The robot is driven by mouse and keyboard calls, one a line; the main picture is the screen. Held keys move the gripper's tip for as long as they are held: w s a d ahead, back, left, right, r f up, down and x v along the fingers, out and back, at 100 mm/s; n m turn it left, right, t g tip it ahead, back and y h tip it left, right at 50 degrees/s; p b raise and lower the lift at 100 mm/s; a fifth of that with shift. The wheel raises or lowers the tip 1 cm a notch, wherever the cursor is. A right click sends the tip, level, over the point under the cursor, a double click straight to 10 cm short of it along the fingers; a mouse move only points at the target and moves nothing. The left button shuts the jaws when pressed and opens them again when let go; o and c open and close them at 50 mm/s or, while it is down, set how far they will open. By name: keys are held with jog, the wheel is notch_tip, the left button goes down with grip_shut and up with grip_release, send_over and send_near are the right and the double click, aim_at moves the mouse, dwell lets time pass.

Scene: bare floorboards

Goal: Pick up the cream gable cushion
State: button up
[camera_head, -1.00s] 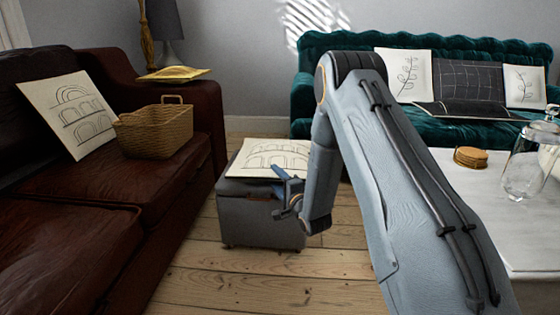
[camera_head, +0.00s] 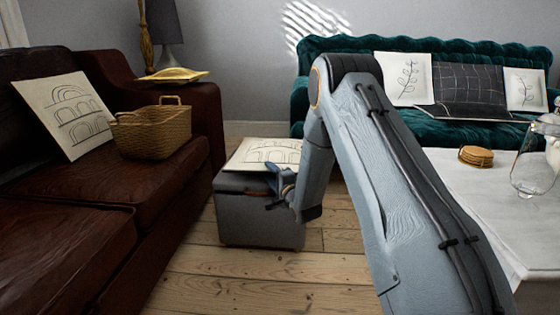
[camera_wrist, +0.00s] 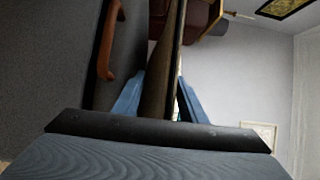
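A cream cushion (camera_head: 262,153) with line-drawn arches lies flat on the grey ottoman (camera_head: 258,222). A similar cream arch cushion (camera_head: 70,112) leans on the brown sofa; I cannot tell for sure which is the gable one. My gripper (camera_head: 274,186) is at the ottoman's front right, by the near edge of the flat cushion. In the wrist view its blue fingers (camera_wrist: 160,104) stand apart, on either side of a thin tan edge (camera_wrist: 160,75), likely the cushion's. The fingers look open; contact cannot be told. My arm hides the cushion's right end.
A wicker basket (camera_head: 152,133) sits on the brown sofa (camera_head: 160,180). A white table (camera_head: 485,200) with coasters (camera_head: 476,156) and a glass jar (camera_head: 533,165) stands right. The teal sofa (camera_head: 440,133) is behind. Floorboards in front of the ottoman are clear.

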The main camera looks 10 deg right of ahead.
jog(key=shift+r, duration=0.15)
grip_shut()
jog(key=shift+a+r, duration=0.1)
